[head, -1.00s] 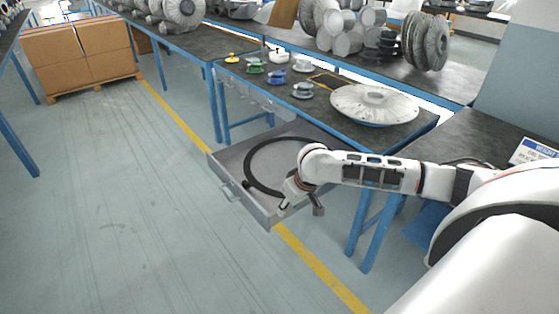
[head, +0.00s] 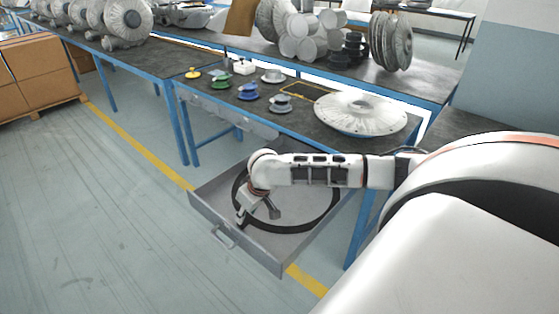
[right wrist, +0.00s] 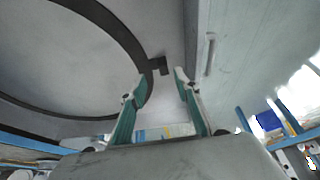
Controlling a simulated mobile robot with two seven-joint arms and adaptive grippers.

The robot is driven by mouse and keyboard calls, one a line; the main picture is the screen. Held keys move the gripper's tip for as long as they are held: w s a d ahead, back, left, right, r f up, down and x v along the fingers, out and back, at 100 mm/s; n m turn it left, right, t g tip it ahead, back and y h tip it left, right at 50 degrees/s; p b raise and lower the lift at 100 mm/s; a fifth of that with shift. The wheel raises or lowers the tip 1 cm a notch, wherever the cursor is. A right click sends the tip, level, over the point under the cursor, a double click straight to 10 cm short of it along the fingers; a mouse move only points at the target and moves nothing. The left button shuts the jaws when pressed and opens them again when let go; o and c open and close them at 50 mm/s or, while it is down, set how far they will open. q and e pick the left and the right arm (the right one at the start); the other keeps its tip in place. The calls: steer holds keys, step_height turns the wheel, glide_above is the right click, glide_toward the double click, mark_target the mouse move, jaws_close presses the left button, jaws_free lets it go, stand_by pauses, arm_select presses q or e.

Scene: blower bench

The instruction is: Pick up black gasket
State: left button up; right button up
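The black gasket (head: 290,229) is a large thin ring lying flat in an open grey drawer (head: 236,240) under the bench. My right gripper (head: 257,214) is over the ring's near-left part and hides some of it. In the right wrist view the gasket (right wrist: 122,36) curves down from the upper left, with a small dark square tab on its outer side. The right gripper (right wrist: 161,76) is open, its two green-sided fingers apart. The tab and the band's edge appear in the gap between the fingertips; contact cannot be told. My left gripper is not in view.
The dark bench top (head: 308,122) above the drawer carries a large pale finned disc (head: 360,112) and several small coloured parts. The drawer's front wall has a handle (head: 222,238). Open floor (head: 110,220) lies to the left. Cardboard boxes (head: 40,72) stand at far left.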

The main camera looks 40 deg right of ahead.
steer(key=x, duration=0.1)
steer(key=b+x, duration=0.1)
steer(key=x, duration=0.2)
steer(key=shift+w+a+f+b, duration=0.15)
steer(key=shift+a+f+b, duration=0.15)
steer(key=shift+a, duration=0.1)
steer(key=shift+w+f, duration=0.15)
steer(key=shift+f, duration=0.1)
steer(key=shift+w, duration=0.1)
jaws_close()
